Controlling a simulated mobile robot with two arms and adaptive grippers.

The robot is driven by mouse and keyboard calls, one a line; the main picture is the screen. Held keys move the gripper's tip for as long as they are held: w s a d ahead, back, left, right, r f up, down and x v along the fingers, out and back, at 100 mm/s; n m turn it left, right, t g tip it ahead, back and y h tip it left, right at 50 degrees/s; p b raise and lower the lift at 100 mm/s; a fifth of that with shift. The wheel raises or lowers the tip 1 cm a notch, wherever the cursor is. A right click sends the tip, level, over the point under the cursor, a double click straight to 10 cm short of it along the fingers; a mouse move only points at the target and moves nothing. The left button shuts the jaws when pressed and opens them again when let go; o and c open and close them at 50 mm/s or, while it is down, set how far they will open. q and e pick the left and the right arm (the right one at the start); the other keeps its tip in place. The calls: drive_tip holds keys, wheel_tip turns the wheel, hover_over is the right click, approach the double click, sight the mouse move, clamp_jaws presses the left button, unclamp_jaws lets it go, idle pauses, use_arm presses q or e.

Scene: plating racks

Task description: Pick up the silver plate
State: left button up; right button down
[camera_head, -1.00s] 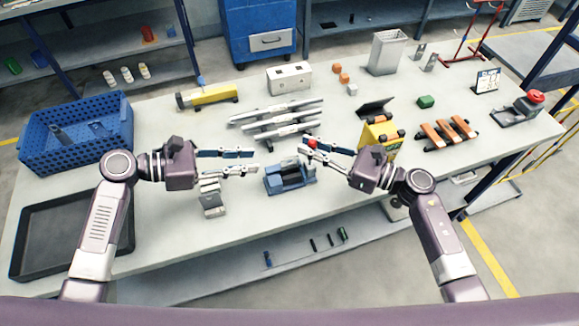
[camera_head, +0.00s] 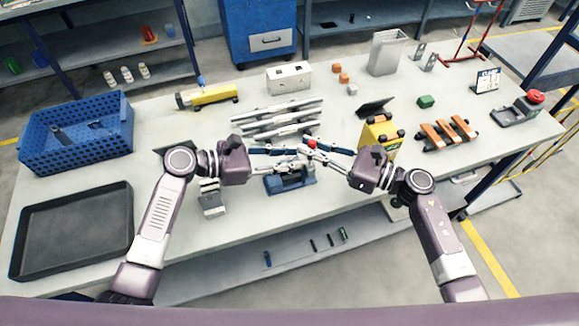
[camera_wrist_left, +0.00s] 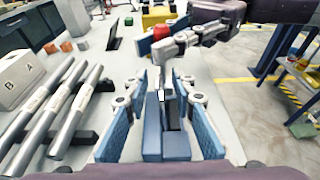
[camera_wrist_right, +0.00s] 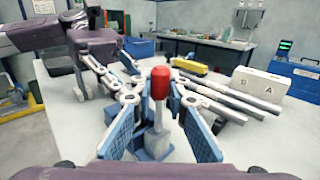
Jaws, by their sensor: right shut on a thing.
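No flat silver plate stands out plainly. A silver metal stand (camera_head: 212,205) is on the table's front part, partly behind my left arm. A blue fixture (camera_head: 290,182) stands right of it, its blocks and slot (camera_wrist_left: 165,140) showing in the left wrist view. My left gripper (camera_head: 298,158) is open above this fixture, with its fingers on either side and nothing held. My right gripper (camera_head: 322,151) is shut on a red-knobbed lever (camera_wrist_right: 160,85) at the fixture. The red knob also shows in the left wrist view (camera_wrist_left: 162,32). The two grippers' fingertips are close together.
Silver bars on a rack (camera_head: 275,118) lie behind the grippers. A yellow-and-black box (camera_head: 376,133) is close to my right gripper. A blue crate (camera_head: 75,135) and black tray (camera_head: 70,232) are at left. A tall silver box (camera_head: 387,55) stands at the back.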

use_arm(q)
drive_tip(key=shift+c, duration=0.4)
clamp_jaws()
drive_tip(key=shift+a, duration=0.1)
drive_tip(key=shift+r, duration=0.1)
